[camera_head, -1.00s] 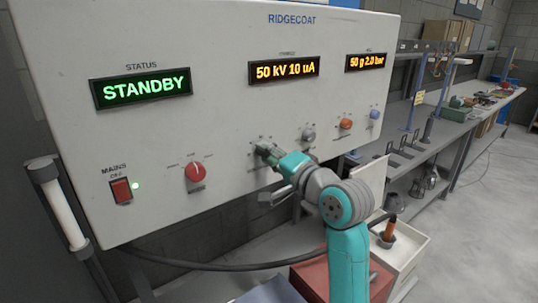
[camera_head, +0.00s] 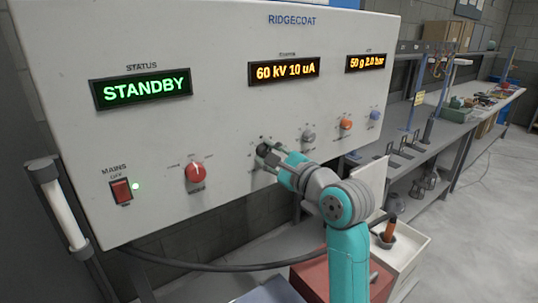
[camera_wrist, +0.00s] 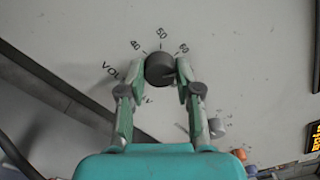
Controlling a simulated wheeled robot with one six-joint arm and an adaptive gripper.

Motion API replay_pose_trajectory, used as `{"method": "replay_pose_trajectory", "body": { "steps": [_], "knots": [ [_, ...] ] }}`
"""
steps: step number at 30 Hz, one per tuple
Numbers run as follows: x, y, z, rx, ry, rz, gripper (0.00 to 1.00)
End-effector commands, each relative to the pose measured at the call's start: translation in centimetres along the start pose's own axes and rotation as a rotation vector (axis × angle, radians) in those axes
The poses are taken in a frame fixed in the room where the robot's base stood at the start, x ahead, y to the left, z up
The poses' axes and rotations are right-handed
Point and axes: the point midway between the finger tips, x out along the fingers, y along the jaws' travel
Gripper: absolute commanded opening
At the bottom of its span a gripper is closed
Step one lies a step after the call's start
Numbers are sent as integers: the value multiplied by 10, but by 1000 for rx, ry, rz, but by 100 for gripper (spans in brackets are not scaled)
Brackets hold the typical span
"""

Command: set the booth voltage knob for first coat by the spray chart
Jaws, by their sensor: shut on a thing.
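The dark round voltage knob (camera_head: 262,150) is on the front of the grey RIDGECOAT panel (camera_head: 230,60). My gripper (camera_head: 272,156) reaches it from the lower right and is shut on it. In the wrist view the two fingers of my gripper (camera_wrist: 160,75) press the sides of the knob (camera_wrist: 160,68). Printed scale numbers arc above it, and part of the lettering "VOL" shows at its left. The middle display (camera_head: 284,71) reads 60 kV 10 uA. The knob's pointer is not clear. No spray chart can be made out.
The status display (camera_head: 141,87) reads STANDBY. A red knob (camera_head: 195,172) and the red mains switch (camera_head: 121,190) are at the left. Grey (camera_head: 308,135), orange (camera_head: 346,124) and blue (camera_head: 374,116) knobs are at the right. A red box (camera_head: 320,280) stands below my arm.

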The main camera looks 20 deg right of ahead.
Motion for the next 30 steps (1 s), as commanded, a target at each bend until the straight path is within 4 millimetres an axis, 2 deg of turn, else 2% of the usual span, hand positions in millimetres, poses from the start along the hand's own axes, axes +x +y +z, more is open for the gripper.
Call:
{"method": "replay_pose_trajectory", "body": {
  "steps": [6,15,30],
  "knots": [
    [0,1,-1,182,2,2,0],
    [0,0,-1,356,3,2,0],
    [0,0,-2,430,4,3,0]
  ]
}}
